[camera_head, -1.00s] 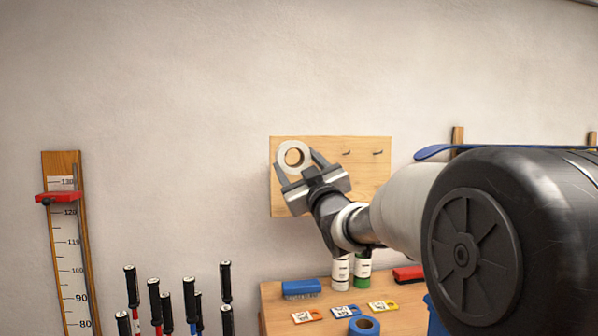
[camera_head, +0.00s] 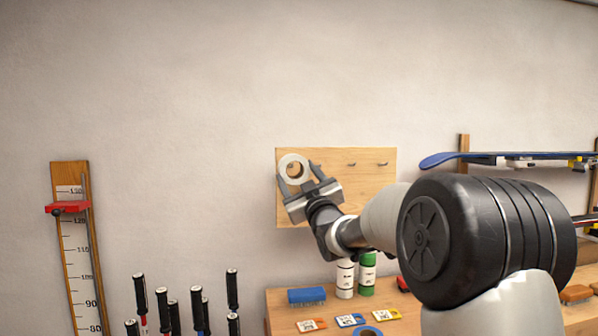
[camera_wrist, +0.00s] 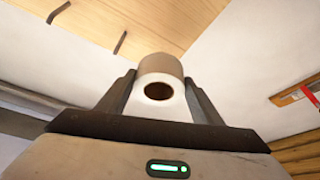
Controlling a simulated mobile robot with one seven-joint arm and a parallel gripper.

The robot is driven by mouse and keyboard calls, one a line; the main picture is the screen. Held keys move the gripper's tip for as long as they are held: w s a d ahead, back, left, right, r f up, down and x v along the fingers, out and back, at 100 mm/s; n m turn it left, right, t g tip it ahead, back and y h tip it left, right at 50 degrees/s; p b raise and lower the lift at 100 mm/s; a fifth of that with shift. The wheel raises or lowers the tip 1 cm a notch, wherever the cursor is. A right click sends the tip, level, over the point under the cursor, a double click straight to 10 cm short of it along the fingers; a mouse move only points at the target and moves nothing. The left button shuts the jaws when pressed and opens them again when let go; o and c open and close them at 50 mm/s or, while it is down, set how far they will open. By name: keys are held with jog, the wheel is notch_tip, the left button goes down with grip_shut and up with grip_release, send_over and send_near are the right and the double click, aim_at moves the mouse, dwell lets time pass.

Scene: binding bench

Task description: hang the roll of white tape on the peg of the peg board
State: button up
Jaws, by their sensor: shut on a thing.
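The roll of white tape (camera_head: 293,157) is held between the two fingers of my gripper (camera_head: 299,176), in front of the upper left part of the wooden peg board (camera_head: 372,196). In the wrist view the roll (camera_wrist: 160,66) sits between the fingertips, its dark hole visible. Two thin pegs show on the board to the right of the roll: one peg (camera_head: 352,164) nearer and another peg (camera_head: 383,163) farther right. The wrist view shows them too, apart from the roll. Whether a peg is behind the roll is hidden.
Below the board, a bench (camera_head: 284,312) holds a blue brush (camera_head: 306,296), white and green bottles (camera_head: 367,273), small tagged items and a blue tape roll (camera_head: 368,331). A ruler post (camera_head: 73,240) and several black-handled tools stand left. A blue-bladed ski-like item (camera_head: 470,159) is at right.

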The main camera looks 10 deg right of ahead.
aim_at(295, 178)
jog(key=shift+w+r+p, duration=0.1)
jog(key=shift+w+p, duration=1.05)
jog(key=shift+w, duration=0.35)
jog(key=shift+w+f, duration=0.4)
jog(key=shift+w, duration=0.45)
jog(key=shift+w+f+b, duration=0.15)
jog(key=shift+f+b, duration=0.15)
jog(key=shift+b, duration=0.55)
jog(key=shift+f, duration=0.15)
jog(key=o, duration=1.2)
jog(key=shift+o, duration=0.2)
jog(key=shift+b, duration=0.3)
jog(key=s+b, duration=0.3)
jog(key=s, duration=0.1)
jog(key=shift+s+b, duration=0.15)
jog(key=shift+b, duration=0.2)
jog(key=shift+s+b, duration=1.85)
jog(key=shift+s, duration=0.95)
